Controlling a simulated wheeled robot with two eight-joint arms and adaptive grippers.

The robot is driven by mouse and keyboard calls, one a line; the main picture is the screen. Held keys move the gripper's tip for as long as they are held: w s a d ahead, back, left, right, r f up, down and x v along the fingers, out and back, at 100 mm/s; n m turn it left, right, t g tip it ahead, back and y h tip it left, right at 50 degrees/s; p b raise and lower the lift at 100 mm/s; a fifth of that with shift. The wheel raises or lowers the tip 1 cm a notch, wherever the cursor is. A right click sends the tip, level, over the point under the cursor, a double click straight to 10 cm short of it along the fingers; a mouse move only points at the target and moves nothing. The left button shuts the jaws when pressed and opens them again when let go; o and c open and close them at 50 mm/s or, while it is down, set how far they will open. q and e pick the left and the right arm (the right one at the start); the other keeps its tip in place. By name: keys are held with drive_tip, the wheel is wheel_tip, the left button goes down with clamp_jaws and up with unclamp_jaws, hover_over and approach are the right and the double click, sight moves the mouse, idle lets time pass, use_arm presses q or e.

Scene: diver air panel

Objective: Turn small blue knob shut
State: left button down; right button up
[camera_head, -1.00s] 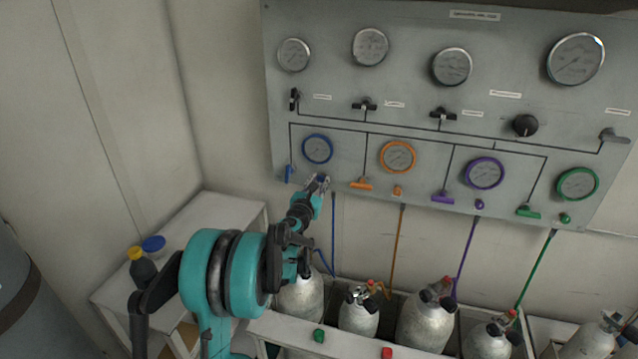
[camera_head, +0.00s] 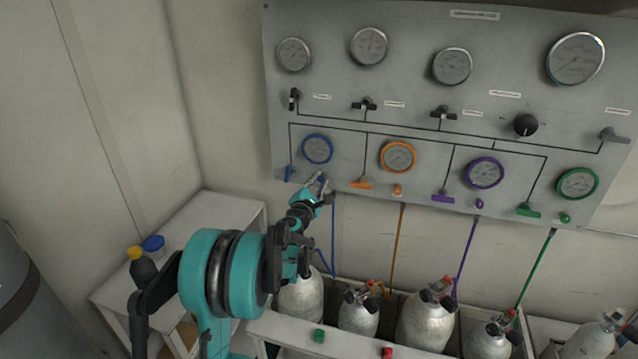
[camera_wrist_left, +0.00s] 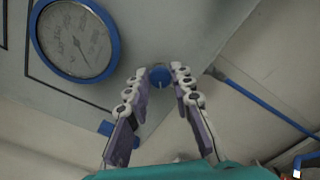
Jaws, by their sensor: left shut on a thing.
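The small blue knob (camera_wrist_left: 160,77) sits on the panel's lower edge in the left wrist view, between the fingertips of my left gripper (camera_wrist_left: 157,79). Both fingers touch its sides. In the head view my left gripper (camera_head: 319,180) reaches up to the panel below the blue-rimmed gauge (camera_head: 317,149), and the knob is mostly hidden by the fingers. The blue-rimmed gauge (camera_wrist_left: 75,40) also shows at the upper left of the wrist view. My right gripper is not in view.
A blue lever handle (camera_head: 288,173) is left of the gripper, and an orange lever (camera_head: 361,184) and orange knob (camera_head: 397,191) are to its right. A blue hose (camera_head: 333,235) hangs close by. Several cylinders (camera_head: 427,318) stand below. A side table (camera_head: 205,215) is at left.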

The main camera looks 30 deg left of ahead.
use_arm(q)
drive_tip(key=m, duration=1.3)
drive_tip(key=shift+f+m, duration=0.1)
drive_tip(key=shift+m, duration=0.3)
drive_tip(key=m, duration=1)
drive_tip(key=shift+f, duration=0.1)
drive_tip(key=shift+m, duration=0.4)
drive_tip(key=c, duration=1.3)
unclamp_jaws()
